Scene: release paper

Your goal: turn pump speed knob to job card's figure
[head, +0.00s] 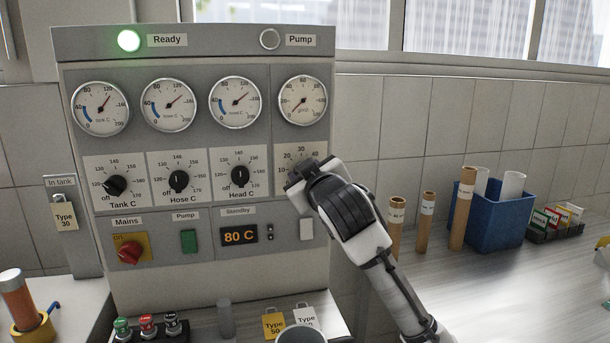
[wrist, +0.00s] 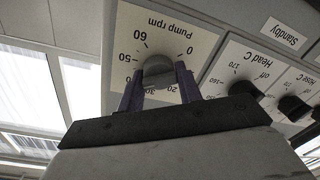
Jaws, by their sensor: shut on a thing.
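The pump speed knob (wrist: 158,68) is a dark grey knob on a white plate (wrist: 200,40) marked "Pump rpm", upside down in the wrist view. Figures 0, 20, 30, 50 and 60 show around it. My gripper (wrist: 158,84) is shut on the knob, one purple-grey finger on each side. I cannot read where its pointer stands. In the head view my gripper (head: 302,178) covers the knob; only the top of its dial plate (head: 299,154) shows, with 20, 30 and 40. I cannot make out a job card with a pump figure.
The green Ready lamp (head: 129,41) is lit; the Pump lamp (head: 270,39) is dark. The Head C knob (head: 239,176) sits left of my gripper. The rpm gauge (head: 302,101) above has its needle at the low end. Tubes and a blue bin (head: 490,220) stand right.

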